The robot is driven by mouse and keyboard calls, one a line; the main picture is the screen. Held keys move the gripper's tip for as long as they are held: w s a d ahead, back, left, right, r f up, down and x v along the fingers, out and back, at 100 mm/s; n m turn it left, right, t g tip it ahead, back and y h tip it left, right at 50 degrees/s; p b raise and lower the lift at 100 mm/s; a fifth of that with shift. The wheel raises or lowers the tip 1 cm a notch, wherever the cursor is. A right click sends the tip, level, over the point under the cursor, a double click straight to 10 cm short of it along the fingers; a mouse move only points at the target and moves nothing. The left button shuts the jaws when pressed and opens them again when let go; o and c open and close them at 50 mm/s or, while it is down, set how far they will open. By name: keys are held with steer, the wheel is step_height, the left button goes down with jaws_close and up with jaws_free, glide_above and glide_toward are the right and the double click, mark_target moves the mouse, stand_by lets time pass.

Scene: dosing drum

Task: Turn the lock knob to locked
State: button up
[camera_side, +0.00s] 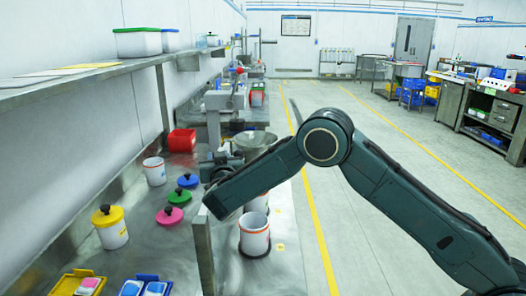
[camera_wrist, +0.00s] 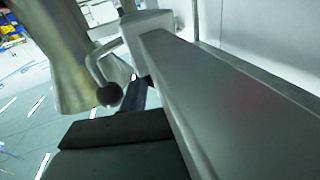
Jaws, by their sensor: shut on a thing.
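In the wrist view my dark gripper (camera_wrist: 135,100) reaches in from the bottom, beside the grey metal housing of the dosing drum (camera_wrist: 150,28). Its jaws are shut on the lock knob, but the knob itself and the contact are mostly hidden, so I cannot tell its angle. A black ball (camera_wrist: 110,95) on a curved metal lever is just left of the fingertips. In the side view the metal hopper (camera_side: 255,139) shows above the bench behind my arm. My gripper there is small and partly hidden by my forearm.
A long grey bar (camera_wrist: 235,105) runs close along the gripper's right side. In the side view, a white bucket (camera_side: 254,238) stands below my forearm. A yellow-lidded tub (camera_side: 110,230), coloured lids and a red bin (camera_side: 182,140) are to the left. The aisle floor on the right is clear.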

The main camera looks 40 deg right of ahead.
steer(key=o, duration=0.7)
steer(key=shift+s, duration=0.1)
steer(key=v, duration=1.3)
steer(key=shift+s+a, duration=0.25)
